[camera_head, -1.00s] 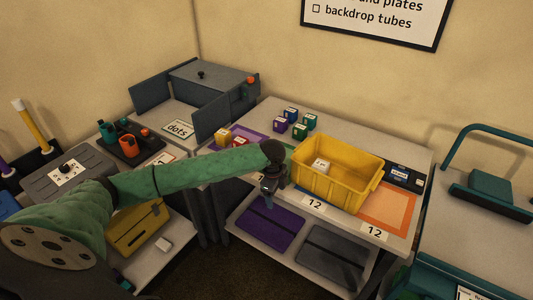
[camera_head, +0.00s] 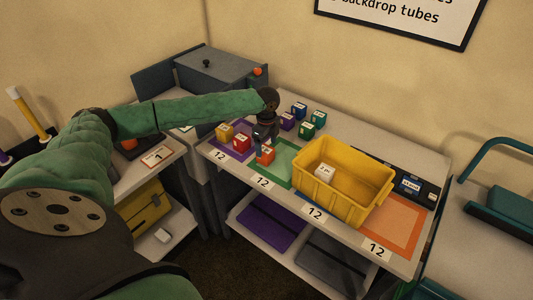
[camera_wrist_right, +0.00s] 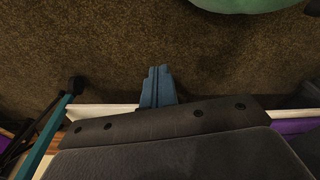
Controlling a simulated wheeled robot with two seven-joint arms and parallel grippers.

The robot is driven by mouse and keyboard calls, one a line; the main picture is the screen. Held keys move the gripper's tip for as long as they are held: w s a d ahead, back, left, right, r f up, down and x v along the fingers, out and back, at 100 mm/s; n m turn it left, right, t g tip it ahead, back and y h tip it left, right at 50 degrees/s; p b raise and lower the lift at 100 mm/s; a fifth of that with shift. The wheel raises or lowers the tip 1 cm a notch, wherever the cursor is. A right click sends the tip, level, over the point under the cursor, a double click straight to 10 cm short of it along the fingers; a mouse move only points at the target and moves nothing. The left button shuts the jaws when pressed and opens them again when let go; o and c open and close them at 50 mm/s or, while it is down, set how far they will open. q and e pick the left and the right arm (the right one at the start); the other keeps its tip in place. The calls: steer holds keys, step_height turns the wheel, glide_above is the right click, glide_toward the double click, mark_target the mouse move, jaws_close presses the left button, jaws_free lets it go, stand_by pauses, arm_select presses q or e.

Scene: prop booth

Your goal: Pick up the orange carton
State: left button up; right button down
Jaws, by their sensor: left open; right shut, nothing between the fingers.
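The orange carton (camera_head: 266,156) is a small cube near the front edge of the table, by the green-bordered mat (camera_head: 283,176). My left gripper (camera_head: 261,141) is open, pointing down at the carton and partly overlapping it in the head view. I cannot tell whether the fingers touch it or are around it. My right gripper (camera_wrist_right: 157,72) shows in the right wrist view, shut and empty above the brown carpet.
A red carton (camera_head: 241,143) and a yellow carton (camera_head: 224,131) stand just left of the orange one. Several purple, blue and green cartons stand behind. A yellow bin (camera_head: 367,196) holding a white carton (camera_head: 325,172) stands to the right.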

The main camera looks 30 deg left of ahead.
mark_target(265, 149)
arm_select(q)
steer(key=shift+w+f, duration=0.1)
steer(key=shift+f, duration=0.4)
steer(key=f+p, duration=0.1)
steer(key=f, duration=0.1)
steer(key=f+p, duration=0.1)
steer(key=shift+a+f+p, duration=0.3)
steer(key=shift+f+p, duration=0.05)
steer(key=shift+f, duration=0.5)
steer(key=c, duration=1.1)
arm_select(e)
step_height(265, 149, down, 6)
steer(key=s+d, duration=0.1)
steer(key=d, duration=0.1)
steer(key=shift+s, duration=0.35)
